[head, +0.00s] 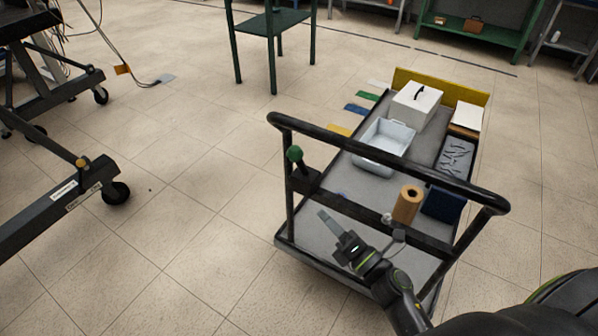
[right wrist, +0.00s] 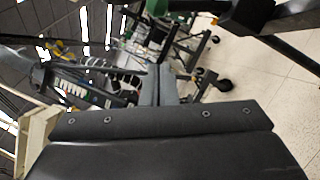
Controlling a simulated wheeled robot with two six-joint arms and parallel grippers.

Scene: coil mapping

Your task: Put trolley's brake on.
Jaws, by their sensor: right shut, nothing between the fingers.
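The trolley (head: 285,238) stands in the middle of the head view, its black push handle (head: 390,155) towards me. A short lever with a green knob (head: 295,154), which looks like the brake lever, points up from a dark bracket (head: 306,180) on the left handle post. My right gripper (head: 326,220) is shut and empty. In the picture it lies below and to the right of the knob, apart from it, in front of the trolley's near end. Its fingers also show in the right wrist view (right wrist: 166,86). My left gripper is out of view.
On the trolley are a grey bin (head: 385,146), a white box (head: 416,103), a brown roll (head: 408,204) and a dark blue block (head: 443,205). A grey wheeled frame (head: 60,205) stands at left. Floor between it and the trolley is clear.

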